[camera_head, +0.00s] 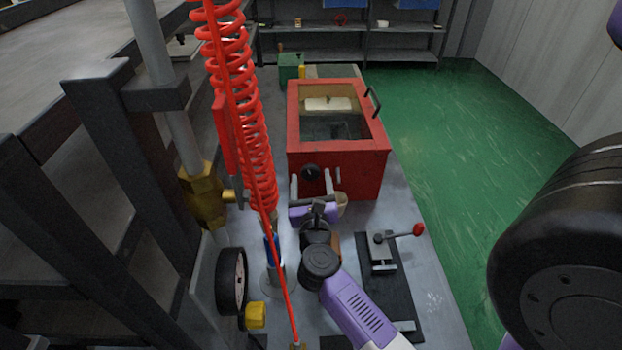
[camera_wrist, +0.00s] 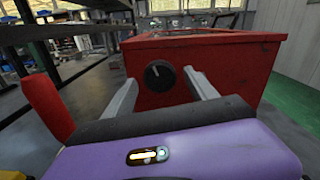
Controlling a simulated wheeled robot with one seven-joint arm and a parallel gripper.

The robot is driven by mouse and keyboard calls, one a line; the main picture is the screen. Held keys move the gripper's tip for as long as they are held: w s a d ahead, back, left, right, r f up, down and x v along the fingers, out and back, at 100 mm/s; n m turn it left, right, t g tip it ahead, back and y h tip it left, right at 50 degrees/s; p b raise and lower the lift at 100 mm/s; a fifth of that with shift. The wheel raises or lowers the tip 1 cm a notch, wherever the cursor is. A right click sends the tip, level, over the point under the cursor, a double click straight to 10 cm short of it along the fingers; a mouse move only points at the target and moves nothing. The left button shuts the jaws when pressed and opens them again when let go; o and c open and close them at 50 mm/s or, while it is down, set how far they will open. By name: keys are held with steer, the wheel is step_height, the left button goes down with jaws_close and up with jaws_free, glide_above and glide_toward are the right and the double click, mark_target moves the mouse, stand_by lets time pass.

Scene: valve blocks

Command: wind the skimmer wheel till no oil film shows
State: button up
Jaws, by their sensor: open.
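A red box-shaped skimmer tank (camera_head: 362,170) stands on the grey bench, with a window in its top showing a dark inside. Whether an oil film lies there I cannot tell. A small black round knob (camera_head: 310,172), which looks like the skimmer wheel, sits low on its front face; it also shows in the wrist view (camera_wrist: 158,75). My gripper (camera_head: 314,187) is open in front of that face. In the wrist view its two grey fingers (camera_wrist: 160,88) stand either side of the knob. I see no contact, and the exact gap to the knob is unclear.
A red coiled hose (camera_head: 250,130) hangs left of the tank. A brass valve (camera_head: 203,195) and a gauge (camera_head: 231,281) are at the left. A red-tipped lever on a black plate (camera_head: 383,255) lies right of my arm. Green floor (camera_head: 470,150) is clear.

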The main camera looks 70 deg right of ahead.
steer(key=b+v, duration=0.1)
steer(key=v, duration=0.5)
steer(key=shift+a, duration=0.3)
steer(key=shift+s, duration=0.1)
steer(key=s+a+r+n+t+y, duration=0.25)
steer(key=a+n+t, duration=0.25)
steer(key=a+n, duration=0.55)
steer(key=s+a+r+n+t+y, duration=0.1)
steer(key=s+a+n+t+y, duration=0.2)
steer(key=a+n, duration=0.7)
steer(key=s+a+n+y, duration=0.4)
steer(key=a+n+y, duration=0.1)
steer(key=n, duration=0.8)
steer(key=s+a+n+y, duration=0.4)
steer(key=a+n+y, duration=0.1)
steer(key=n, duration=0.9)
steer(key=shift+a+f+y, duration=0.15)
steer(key=shift+f+y, duration=0.2)
steer(key=shift+y, duration=0.2)
